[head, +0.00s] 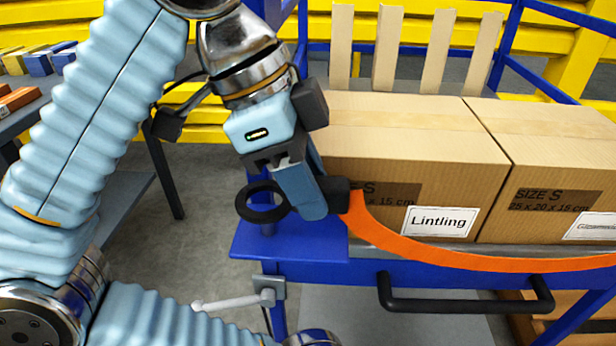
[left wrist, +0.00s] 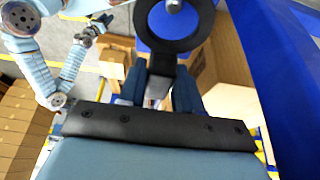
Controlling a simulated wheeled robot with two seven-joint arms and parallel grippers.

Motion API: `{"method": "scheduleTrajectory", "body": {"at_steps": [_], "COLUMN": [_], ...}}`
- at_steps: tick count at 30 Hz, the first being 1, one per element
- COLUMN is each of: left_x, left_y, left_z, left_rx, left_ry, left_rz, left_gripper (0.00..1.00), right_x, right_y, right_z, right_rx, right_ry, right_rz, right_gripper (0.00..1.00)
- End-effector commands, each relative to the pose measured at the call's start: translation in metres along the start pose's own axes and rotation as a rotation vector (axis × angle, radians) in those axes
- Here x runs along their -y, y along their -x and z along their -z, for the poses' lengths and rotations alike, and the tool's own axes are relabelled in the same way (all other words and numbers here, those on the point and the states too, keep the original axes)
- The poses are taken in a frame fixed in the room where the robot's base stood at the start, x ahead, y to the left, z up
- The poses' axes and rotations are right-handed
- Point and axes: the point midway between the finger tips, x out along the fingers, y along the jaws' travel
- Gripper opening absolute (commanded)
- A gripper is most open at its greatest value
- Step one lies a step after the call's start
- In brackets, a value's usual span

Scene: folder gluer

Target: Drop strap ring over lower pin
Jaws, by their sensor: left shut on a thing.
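The black strap ring (head: 244,206) hangs in the head view at the left end of the orange strap (head: 430,250). My left gripper (head: 314,205) is shut on the black fitting beside the ring and holds it above the blue corner plate of the cart. My right gripper (left wrist: 102,20) is small and unclear there.
Cardboard boxes (head: 400,150) stand on the blue cart right of my left gripper. A black handle (head: 465,307) and a grey lever (head: 232,302) sit on the cart's near side. A table (head: 30,115) is at left; the floor between is clear.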

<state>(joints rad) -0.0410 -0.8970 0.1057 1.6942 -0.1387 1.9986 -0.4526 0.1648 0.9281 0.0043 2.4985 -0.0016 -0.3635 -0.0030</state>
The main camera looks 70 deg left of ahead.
Motion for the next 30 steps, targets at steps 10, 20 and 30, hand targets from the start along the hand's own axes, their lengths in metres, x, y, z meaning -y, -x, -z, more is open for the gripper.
{"method": "scheduleTrajectory", "body": {"at_steps": [10,20,30], "left_x": [0.000,0.000,0.000], "left_y": [-0.021,-0.039,-0.039], "left_z": [-0.009,-0.016,-0.016], "left_rx": [0.000,0.000,0.000], "left_ry": [0.000,0.000,0.000], "left_rz": [0.000,0.000,0.000], "left_gripper": [0.00,0.00,0.38], "right_x": [-0.007,-0.013,-0.013], "right_y": [-0.021,-0.037,-0.037], "right_z": [-0.001,-0.001,-0.001], "right_rx": [0.001,0.001,0.001], "right_ry": [0.000,0.000,0.000], "right_rz": [0.000,0.000,0.000], "right_gripper": [0.43,0.43,0.43]}}
